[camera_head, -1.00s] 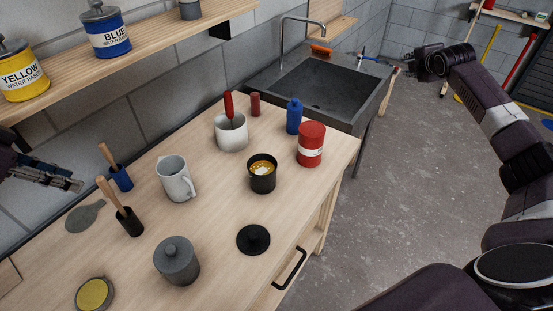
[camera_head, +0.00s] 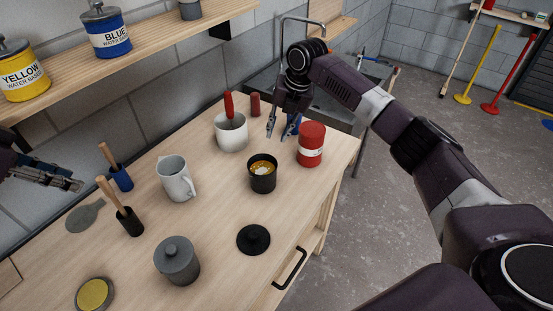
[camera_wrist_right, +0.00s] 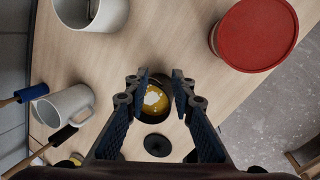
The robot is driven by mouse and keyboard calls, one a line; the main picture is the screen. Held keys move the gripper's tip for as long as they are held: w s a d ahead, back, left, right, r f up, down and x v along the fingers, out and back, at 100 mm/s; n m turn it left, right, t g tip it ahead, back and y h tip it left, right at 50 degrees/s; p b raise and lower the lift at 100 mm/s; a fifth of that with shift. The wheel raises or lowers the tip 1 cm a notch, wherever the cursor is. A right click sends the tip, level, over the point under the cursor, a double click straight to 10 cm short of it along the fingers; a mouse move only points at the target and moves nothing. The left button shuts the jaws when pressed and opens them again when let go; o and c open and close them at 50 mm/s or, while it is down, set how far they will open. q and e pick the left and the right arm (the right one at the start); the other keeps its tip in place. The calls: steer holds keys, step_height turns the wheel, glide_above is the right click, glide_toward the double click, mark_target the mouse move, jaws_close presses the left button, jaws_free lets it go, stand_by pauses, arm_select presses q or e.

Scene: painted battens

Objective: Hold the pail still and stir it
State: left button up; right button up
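The black open pail (camera_head: 262,179) stands upright on the bench, with yellow and white paint inside. It also shows in the right wrist view (camera_wrist_right: 155,112), between and beyond my fingers. My right gripper (camera_head: 272,132) is open and empty, pointing down above the bench behind the pail, apart from it; the right wrist view shows its spread fingers (camera_wrist_right: 160,76). A red-handled tool (camera_head: 229,105) stands in a white pot (camera_head: 231,138). My left gripper (camera_head: 76,186) is at the left edge, away from the pail; its finger opening is unclear.
A red can (camera_head: 311,148) stands right of the pail, and a black lid (camera_head: 253,239) lies in front. A white jug (camera_head: 175,181), grey lidded pot (camera_head: 176,264) and wooden-handled brushes in holders (camera_head: 129,220) stand left.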

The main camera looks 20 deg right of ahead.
mark_target(275, 177)
steer(key=s+a+f, duration=0.1)
steer(key=s+a+f+n+g, duration=0.1)
steer(key=s+f, duration=0.1)
steer(key=s+a+f+n+g+h, duration=0.1)
steer(key=s+f, duration=0.1)
steer(key=shift+s+a+f, duration=0.1)
steer(key=shift+s+f, duration=0.15)
step_height(275, 177, down, 6)
steer(key=shift+a+r, duration=0.1)
steer(key=shift+f, duration=0.85)
steer(key=shift+c, duration=0.2)
steer(key=shift+w, duration=0.1)
jaws_close()
